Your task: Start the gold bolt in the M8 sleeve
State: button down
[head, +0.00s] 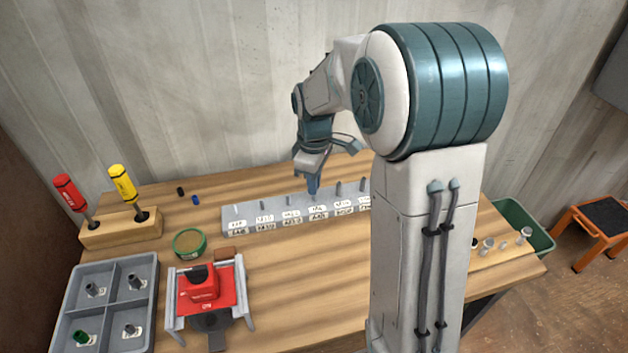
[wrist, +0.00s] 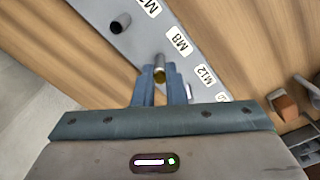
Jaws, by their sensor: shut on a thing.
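My gripper (wrist: 160,82) is shut on the gold bolt (wrist: 159,75), which shows between the fingertips in the wrist view. A grey cylinder, apparently the M8 sleeve (wrist: 158,60), shows just beyond the bolt, beside the M8 label (wrist: 179,41). I cannot tell whether the bolt's tip is inside the sleeve or just above it. In the head view my gripper (head: 313,186) points down over the grey sleeve rack (head: 228,220), behind its fourth label from the left. The bolt is too hidden to make out there.
Another sleeve (wrist: 120,23) stands close by on the rack. On the table are a red fixture (head: 204,290), a green tin (head: 189,243), a grey compartment tray (head: 66,295) and a wooden screwdriver block (head: 120,229). My arm hides part of the table's right side.

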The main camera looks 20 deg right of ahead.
jog(key=m, duration=0.6)
jog(key=shift+m, duration=0.3)
jog(key=c, duration=1.4)
grip_release()
jog(key=shift+r+p, duration=2.25)
jog(key=shift+r, duration=0.75)
